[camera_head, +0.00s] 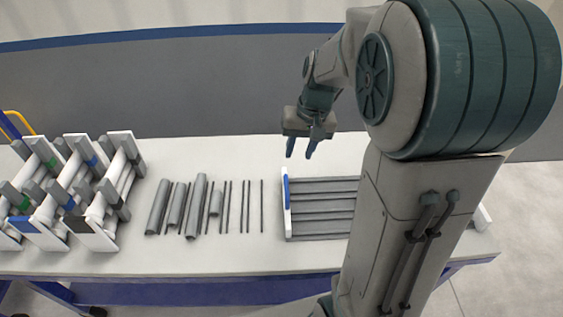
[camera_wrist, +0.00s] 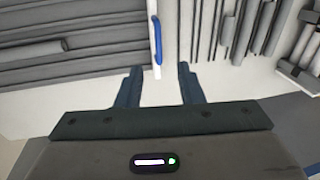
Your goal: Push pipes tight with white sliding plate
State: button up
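The white sliding plate (camera_head: 287,204) stands upright at the left end of a row of grey pipes (camera_head: 322,207) lying side by side. A blue handle strip is on the plate. In the wrist view the plate (camera_wrist: 152,12) and its blue handle (camera_wrist: 157,40) are just beyond my fingertips, and the stacked pipes (camera_wrist: 70,45) lie to the left. My gripper (camera_head: 300,150) is open and empty, above the table behind the plate. In the wrist view its two fingers (camera_wrist: 160,72) are spread apart and touch nothing visible. My arm hides the right end of the pipe row.
Loose grey pipes (camera_head: 196,207) and thin rods lie on the white table (camera_head: 140,262) left of the plate. White racks with grey, blue and green parts (camera_head: 70,190) stand at the far left. A clear strip of table lies between the plate and the loose rods.

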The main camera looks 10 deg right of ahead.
jog(key=w+d+f, duration=0.1)
jog(key=w+f, duration=0.1)
jog(key=w, duration=0.1)
send_near(287, 185)
jog(key=f, duration=0.5)
jog(key=a+f, duration=0.1)
jog(key=f, duration=0.2)
jog(key=shift+w+a, duration=0.1)
jog(key=shift+w, duration=0.2)
jog(key=shift+c, duration=0.3)
grip_shut()
